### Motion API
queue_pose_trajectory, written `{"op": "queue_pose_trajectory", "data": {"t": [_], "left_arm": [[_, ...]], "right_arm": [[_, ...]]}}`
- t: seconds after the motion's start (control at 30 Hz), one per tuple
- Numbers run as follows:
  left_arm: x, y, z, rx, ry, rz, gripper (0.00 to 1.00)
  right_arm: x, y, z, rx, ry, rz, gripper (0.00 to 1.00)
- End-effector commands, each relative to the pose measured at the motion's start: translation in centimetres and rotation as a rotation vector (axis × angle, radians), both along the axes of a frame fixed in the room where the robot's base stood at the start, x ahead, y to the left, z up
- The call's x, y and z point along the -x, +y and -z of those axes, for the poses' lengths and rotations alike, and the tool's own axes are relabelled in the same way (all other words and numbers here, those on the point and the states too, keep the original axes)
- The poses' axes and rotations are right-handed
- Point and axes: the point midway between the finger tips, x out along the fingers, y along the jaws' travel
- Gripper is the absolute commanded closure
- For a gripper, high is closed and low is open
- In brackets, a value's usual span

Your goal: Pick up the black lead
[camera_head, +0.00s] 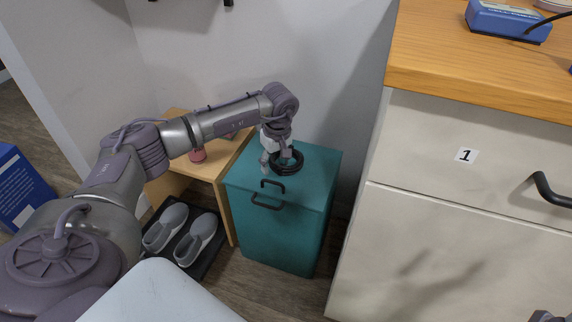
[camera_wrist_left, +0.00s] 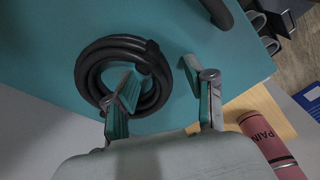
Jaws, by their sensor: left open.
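The black lead is a coiled ring (camera_head: 291,168) lying on the lid of a teal cabinet (camera_head: 322,165). In the left wrist view the coil (camera_wrist_left: 88,72) lies left of centre on the teal top. My left gripper (camera_head: 274,160) is over the lid at the coil, pointing down. In the left wrist view my left gripper (camera_wrist_left: 158,76) is open and empty. One finger overlaps the coil's ring and the other is to the right, outside it. I cannot tell whether the fingers touch the lead.
A black handle (camera_head: 266,203) is on the cabinet's near side. A wooden shelf (camera_head: 180,126) with a pink can (camera_head: 197,155) stands to the left, grey shoes (camera_head: 197,238) below. A white drawer unit (camera_head: 430,210) with a wooden top stands to the right. A wall is behind.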

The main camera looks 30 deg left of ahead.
Motion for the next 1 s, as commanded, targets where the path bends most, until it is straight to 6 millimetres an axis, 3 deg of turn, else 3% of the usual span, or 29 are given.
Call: {"op": "queue_pose_trajectory", "data": {"t": [0.23, 0.53, 1.0], "left_arm": [[-0.04, 0.01, 0.1, 0.001, -0.002, 0.0, 0.49], [-0.04, 0.01, 0.09, 0.001, -0.002, 0.0, 0.99], [-0.09, 0.03, -0.75, 0.0, -0.003, -0.001, 1.0]], "right_arm": [[0.0, 0.01, -0.16, 0.001, -0.004, 0.0, 0.35], [0.04, -0.01, -0.16, -0.001, -0.002, 0.0, 0.35], [0.04, -0.04, -0.58, -0.001, -0.002, 0.001, 0.35]]}}
